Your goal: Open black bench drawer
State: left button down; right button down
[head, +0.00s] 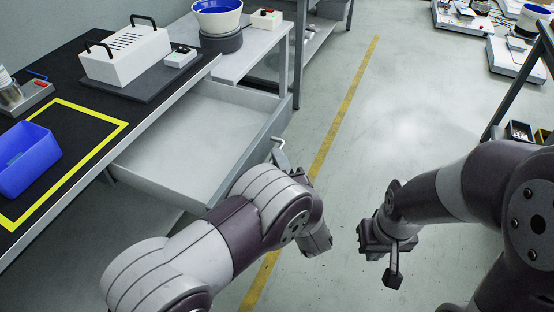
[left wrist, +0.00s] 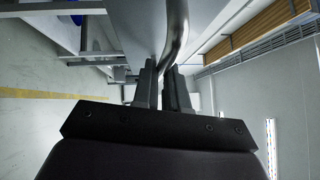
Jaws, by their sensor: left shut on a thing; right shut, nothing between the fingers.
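The drawer (head: 190,140) under the black-topped bench (head: 65,130) stands well open, pulled out toward the aisle, and its pale inside looks empty. Its curved metal handle (head: 277,141) is on the front panel; it also shows in the left wrist view (left wrist: 176,28). My left gripper (head: 282,154) is shut on the handle; in the left wrist view its two fingers (left wrist: 162,78) are on either side of the bar. Part of the gripper is hidden behind my left arm in the head view. My right gripper (head: 393,277) is shut and empty over the floor, apart from the drawer.
On the bench are a blue bin (head: 27,160), a yellow-outlined area (head: 95,148) and a white slotted box (head: 126,55). A blue-lined bowl (head: 217,17) stands beyond. The floor (head: 385,110) right of the drawer is clear. A dark-framed rack (head: 520,75) stands at the right.

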pick_arm(q)
jog(key=c, duration=1.2)
grip_release()
jog(key=shift+o, duration=0.2)
jog(key=p+v, duration=0.3)
jog(key=v, duration=0.9)
jog(key=shift+s, duration=0.25)
jog(key=shift+d+f, duration=0.15)
